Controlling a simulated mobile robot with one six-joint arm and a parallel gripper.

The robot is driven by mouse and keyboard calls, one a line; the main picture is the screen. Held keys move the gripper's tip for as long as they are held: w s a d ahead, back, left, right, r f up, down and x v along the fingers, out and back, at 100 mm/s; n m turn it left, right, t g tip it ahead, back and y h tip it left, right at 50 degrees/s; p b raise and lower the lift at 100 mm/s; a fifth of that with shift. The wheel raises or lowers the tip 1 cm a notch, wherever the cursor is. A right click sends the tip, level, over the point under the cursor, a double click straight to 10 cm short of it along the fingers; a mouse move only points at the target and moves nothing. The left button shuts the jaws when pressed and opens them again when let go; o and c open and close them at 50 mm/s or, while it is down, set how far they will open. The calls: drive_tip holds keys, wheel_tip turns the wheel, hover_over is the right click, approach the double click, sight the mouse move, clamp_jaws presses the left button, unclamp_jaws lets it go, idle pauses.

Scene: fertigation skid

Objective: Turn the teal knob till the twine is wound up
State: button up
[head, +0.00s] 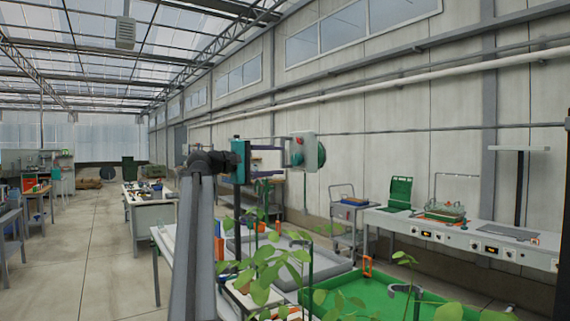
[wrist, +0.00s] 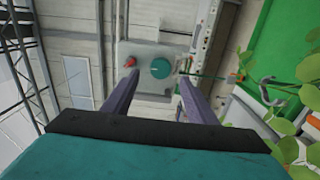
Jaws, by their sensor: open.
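The teal knob (wrist: 161,68) sits on the face of a pale grey box (wrist: 146,52), beside a smaller red knob (wrist: 131,62). In the head view the box (head: 309,146) has a green disc (head: 322,155) at its far side. My gripper (wrist: 159,80) is open and empty, its two fingers pointing at the box with the teal knob between them in the picture. I cannot tell whether they touch it. In the head view my gripper (head: 284,160) is level with the box. A thin dark line (wrist: 210,76), possibly the twine, runs from the box; its winding is not clear.
Leafy plants (head: 265,270) and a green tray (head: 345,290) stand below and in front of the box. A bench with controls (head: 460,236) runs along the right wall. A grey cart (head: 350,213) stands behind. The aisle floor (head: 100,260) at left is open.

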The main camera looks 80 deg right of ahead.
drive_tip(key=v, duration=0.7)
drive_tip(key=shift+b, duration=0.35)
drive_tip(key=shift+d, duration=0.1)
